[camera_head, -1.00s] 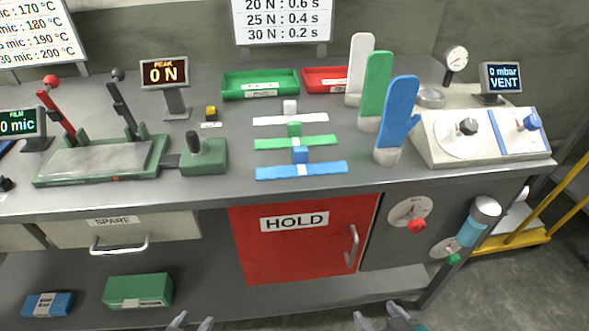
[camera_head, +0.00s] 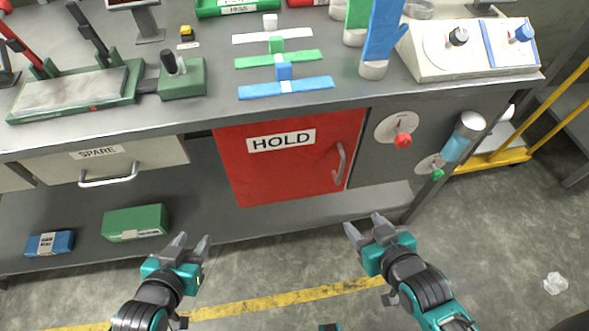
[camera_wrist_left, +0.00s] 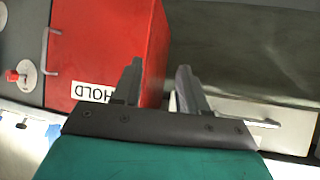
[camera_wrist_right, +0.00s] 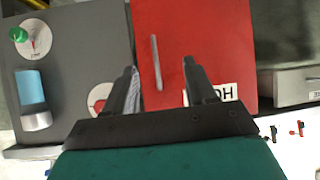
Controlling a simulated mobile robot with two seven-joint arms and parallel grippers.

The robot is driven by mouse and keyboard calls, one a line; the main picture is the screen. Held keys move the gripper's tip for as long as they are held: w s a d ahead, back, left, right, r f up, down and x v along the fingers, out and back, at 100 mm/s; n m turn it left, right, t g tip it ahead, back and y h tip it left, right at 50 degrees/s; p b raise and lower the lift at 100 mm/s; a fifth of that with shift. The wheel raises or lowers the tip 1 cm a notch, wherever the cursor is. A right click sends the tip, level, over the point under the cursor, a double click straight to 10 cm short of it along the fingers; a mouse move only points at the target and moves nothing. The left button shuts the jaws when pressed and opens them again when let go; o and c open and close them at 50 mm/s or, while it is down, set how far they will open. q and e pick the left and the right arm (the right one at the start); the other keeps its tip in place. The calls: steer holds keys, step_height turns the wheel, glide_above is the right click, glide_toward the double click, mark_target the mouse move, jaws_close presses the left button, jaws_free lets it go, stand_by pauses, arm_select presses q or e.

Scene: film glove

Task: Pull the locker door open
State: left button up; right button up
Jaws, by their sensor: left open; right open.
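The red locker door (camera_head: 285,170) with a white HOLD label (camera_head: 281,141) is shut under the bench. Its upright metal handle (camera_head: 340,163) is near the door's right edge. My left gripper (camera_head: 190,246) is open and empty, in front of and below the door's left side. My right gripper (camera_head: 364,226) is open and empty, in front of the bench and below the handle. In the right wrist view the handle (camera_wrist_right: 156,62) shows between the fingers' directions, apart from them. In the left wrist view the handle (camera_wrist_left: 50,50) is off to the left.
A spare drawer (camera_head: 105,163) with a bar handle is left of the door. Green (camera_head: 135,222) and blue (camera_head: 50,243) boxes lie on the low shelf. A dial panel (camera_head: 395,140) and blue-banded cylinder (camera_head: 464,137) are at the right.

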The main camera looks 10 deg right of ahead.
mark_target(338, 181)
steer(key=w+f+t+b, duration=0.1)
steer(key=b, duration=0.2)
steer(key=w+f+t+b, duration=0.1)
steer(key=f+b, duration=0.1)
steer(key=b, duration=0.1)
steer(key=shift+d+f+y+b, duration=0.1)
steer(key=shift+d+y+b, duration=0.2)
steer(key=shift+d, duration=0.1)
steer(key=c, duration=0.4)
steer(key=w+t+b, duration=0.1)
steer(key=w+b, duration=0.3)
steer(key=w+a+t+y+b, duration=0.1)
steer(key=w+t+b, duration=0.1)
steer(key=w, duration=0.3)
steer(key=w+a+t+y+b, duration=0.1)
steer(key=w+b, duration=0.4)
steer(key=shift+w+a+n+b, duration=0.15)
steer(key=shift+w+n+b, duration=0.1)
steer(key=shift+n+b, duration=0.05)
arm_select(q)
steer(key=w+d+f+h, duration=0.1)
steer(key=d+f, duration=0.2)
steer(key=f, duration=0.9)
steer(key=shift+w+d+f, duration=0.3)
steer(key=shift+w+d, duration=0.1)
arm_select(e)
steer(key=shift+c, duration=0.3)
